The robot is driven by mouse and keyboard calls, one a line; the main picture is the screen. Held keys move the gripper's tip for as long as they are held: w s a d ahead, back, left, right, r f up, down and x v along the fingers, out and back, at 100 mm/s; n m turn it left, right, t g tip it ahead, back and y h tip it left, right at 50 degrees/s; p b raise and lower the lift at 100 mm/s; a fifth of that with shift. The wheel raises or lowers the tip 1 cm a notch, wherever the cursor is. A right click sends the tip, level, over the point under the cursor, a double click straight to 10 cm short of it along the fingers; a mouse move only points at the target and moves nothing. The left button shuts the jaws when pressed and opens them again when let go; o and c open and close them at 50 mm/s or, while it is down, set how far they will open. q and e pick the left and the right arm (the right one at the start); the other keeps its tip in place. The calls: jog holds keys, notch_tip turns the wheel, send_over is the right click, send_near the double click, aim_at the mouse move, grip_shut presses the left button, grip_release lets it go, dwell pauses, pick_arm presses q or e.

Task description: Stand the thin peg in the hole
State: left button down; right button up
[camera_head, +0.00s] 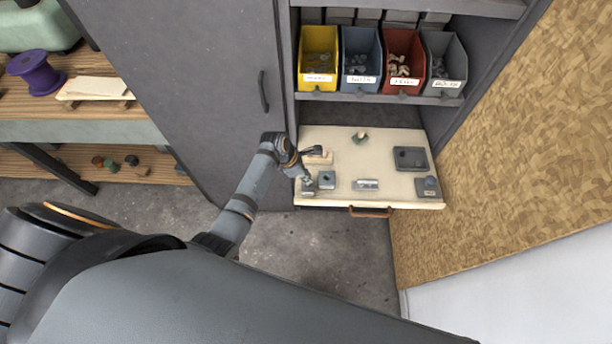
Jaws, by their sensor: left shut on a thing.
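My left gripper (304,174) reaches over the left front part of the pale pull-out shelf (345,157). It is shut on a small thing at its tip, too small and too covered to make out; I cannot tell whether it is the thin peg. Just under the tip is a small grey block (308,188) at the shelf's left front corner. A grey block with a dark round spot on top (327,180) stands just right of it. I cannot tell which piece has the peg's hole. My right gripper is not in view.
On the shelf are a beige block (321,158), a small greenish piece (360,136), a flat light plate (366,185), a dark box (410,158) and a grey block with a blue knob (429,187). Bins (360,61) stand above. The shelf's middle is clear.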

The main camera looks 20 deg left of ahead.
pick_arm(q)
jog(key=shift+f+b, duration=0.9)
jog(key=shift+b, duration=0.05)
jog(key=shift+f, duration=0.4)
jog(key=c, duration=1.4)
grip_release()
jog(key=v, duration=1.2)
jog(key=shift+s, duration=0.1)
